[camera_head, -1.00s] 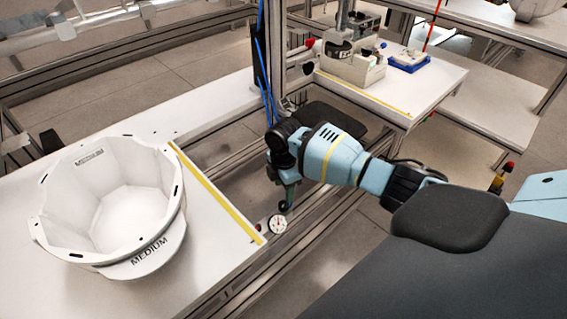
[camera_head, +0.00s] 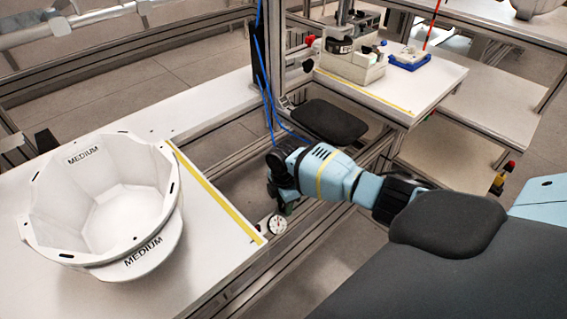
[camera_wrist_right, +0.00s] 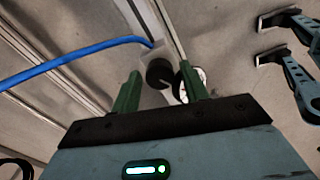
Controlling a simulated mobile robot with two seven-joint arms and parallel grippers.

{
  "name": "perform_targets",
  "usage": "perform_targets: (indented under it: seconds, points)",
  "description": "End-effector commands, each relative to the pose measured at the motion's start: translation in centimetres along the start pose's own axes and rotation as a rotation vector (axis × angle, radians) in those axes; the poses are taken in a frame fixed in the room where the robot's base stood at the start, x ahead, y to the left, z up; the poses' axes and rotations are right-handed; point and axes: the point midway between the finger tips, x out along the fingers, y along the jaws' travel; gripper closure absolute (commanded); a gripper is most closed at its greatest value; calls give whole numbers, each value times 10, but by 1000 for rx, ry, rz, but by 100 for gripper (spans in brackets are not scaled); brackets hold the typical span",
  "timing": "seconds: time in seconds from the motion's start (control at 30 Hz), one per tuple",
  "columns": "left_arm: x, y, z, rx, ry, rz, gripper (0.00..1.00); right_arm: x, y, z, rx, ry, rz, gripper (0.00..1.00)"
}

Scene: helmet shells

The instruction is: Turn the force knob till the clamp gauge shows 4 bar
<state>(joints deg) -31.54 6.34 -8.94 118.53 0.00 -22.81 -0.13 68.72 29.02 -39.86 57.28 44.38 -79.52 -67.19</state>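The clamp gauge (camera_head: 277,225) is a small round white dial beside the front corner of the white table. Its needle is too small to read. In the right wrist view the dial (camera_wrist_right: 202,77) is partly hidden behind a finger. The force knob (camera_wrist_right: 159,72) is round and black and shows between the green fingertips of my right gripper (camera_wrist_right: 160,72). Gaps show on both sides of it, so the gripper is open around or just short of it. In the head view my right gripper (camera_head: 284,206) is just above the gauge and hides the knob. My left gripper is not identifiable.
A white helmet shell (camera_head: 143,262) marked MEDIUM sits on the left table (camera_head: 215,225), near a yellow strip (camera_head: 210,188). Metal frame rails run under my right arm. A blue cable (camera_wrist_right: 75,58) passes close to my gripper. A black pad (camera_head: 330,120) lies behind.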

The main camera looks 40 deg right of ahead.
Motion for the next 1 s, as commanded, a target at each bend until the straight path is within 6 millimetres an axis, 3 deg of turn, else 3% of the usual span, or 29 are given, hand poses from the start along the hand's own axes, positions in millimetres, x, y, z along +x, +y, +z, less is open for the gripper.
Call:
perform_targets:
  seconds: [0.03, 0.27, 0.67, 1.0]
  points:
    - [0, 0, 0, 1, 0, 0, 57, 0, 0, 0, 0, 0, 0, 62]
    - [0, 0, 2, 2, -3, 0, 57, 0, 0, 0, 0, 0, 0, 92]
    - [1, -1, 2, 3, -4, 0, 57, 0, 0, 0, -78, 0, -1, 92]
    - [2, -1, 5, 2, -6, 0, 57, 0, 0, 0, -347, 0, 0, 92]
